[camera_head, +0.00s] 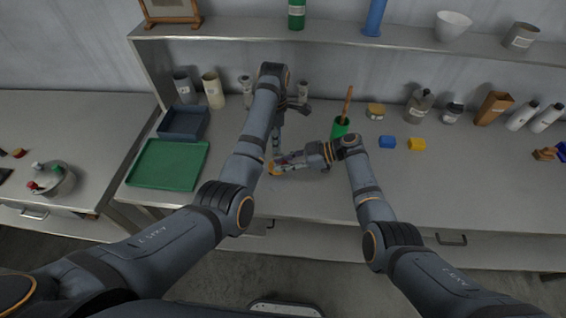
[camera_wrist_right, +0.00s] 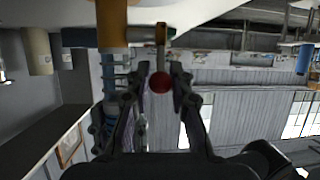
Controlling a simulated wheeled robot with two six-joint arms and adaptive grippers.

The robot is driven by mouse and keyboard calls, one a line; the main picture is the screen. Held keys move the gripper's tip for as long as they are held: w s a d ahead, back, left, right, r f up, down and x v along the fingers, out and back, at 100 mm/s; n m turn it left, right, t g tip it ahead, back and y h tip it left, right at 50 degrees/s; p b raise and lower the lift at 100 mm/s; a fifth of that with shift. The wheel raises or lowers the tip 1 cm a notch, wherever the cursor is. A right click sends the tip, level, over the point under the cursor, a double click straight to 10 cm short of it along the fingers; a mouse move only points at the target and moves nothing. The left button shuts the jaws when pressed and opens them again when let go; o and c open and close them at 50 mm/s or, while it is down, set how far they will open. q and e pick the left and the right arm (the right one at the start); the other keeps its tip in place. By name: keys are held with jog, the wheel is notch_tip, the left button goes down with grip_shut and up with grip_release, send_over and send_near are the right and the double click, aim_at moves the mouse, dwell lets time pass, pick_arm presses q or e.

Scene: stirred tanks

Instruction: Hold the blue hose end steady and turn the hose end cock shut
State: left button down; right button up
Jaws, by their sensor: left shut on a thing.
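The hose end cock (camera_head: 272,169) shows as a small orange-brass piece near the table's front edge. In the right wrist view its thick brass body (camera_wrist_right: 112,22) is at the top, with a thin lever (camera_wrist_right: 160,42) ending in a red ball (camera_wrist_right: 160,83). My right gripper (camera_head: 280,164) points left at the cock; in its wrist view its fingers (camera_wrist_right: 160,76) are open on both sides of the red ball. My left gripper (camera_head: 276,148) reaches down from above and is shut on the blue hose end (camera_wrist_right: 109,108), largely hidden by the gripper and arms in the head view.
A green tray (camera_head: 167,165) and a dark blue bin (camera_head: 184,123) are at the left. A green cup (camera_head: 340,127) with a wooden handle stands behind my right wrist. Blue (camera_head: 387,142) and yellow (camera_head: 417,144) blocks lie to the right. The table's right front is clear.

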grip_shut()
jog(key=shift+d+f+y, duration=0.2)
jog(key=shift+d+y, duration=0.15)
jog(key=shift+y, duration=0.45)
jog(key=shift+o, duration=1.7)
grip_release()
